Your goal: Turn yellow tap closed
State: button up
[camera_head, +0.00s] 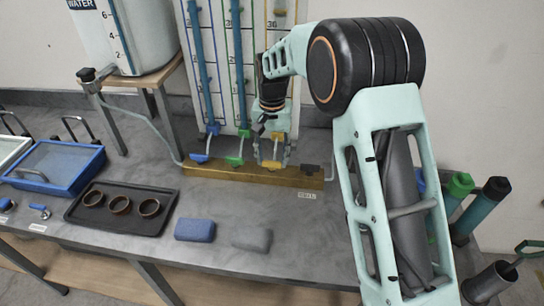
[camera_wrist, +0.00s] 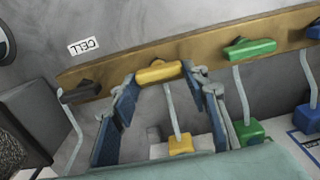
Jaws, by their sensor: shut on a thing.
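The yellow tap handle (camera_head: 271,164) sits on the brass manifold rail (camera_head: 222,172), between the green tap and the black tap. In the wrist view the yellow handle (camera_wrist: 158,72) lies roughly along the rail, its ends between my fingertips. My gripper (camera_head: 271,156) reaches down over it from above. In the wrist view my gripper (camera_wrist: 164,80) has one blue-padded finger at each end of the handle and is shut on it. A clear tube runs from this tap to a yellow block (camera_wrist: 180,145). My gripper partly hides the tap in the head view.
The green tap handle (camera_wrist: 249,48) and black tap handle (camera_wrist: 80,92) stand close on either side of my fingers. A blue tap (camera_head: 199,158) is farther left. Gauge tubes (camera_head: 240,65) rise behind the rail. A blue block (camera_head: 195,230) and a grey block (camera_head: 251,239) lie in front.

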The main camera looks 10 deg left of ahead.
dwell(0.3)
jog(key=o, duration=1.2)
jog(key=shift+c, duration=0.2)
notch_tip(320, 180, up, 12)
jog(key=shift+r, duration=0.1)
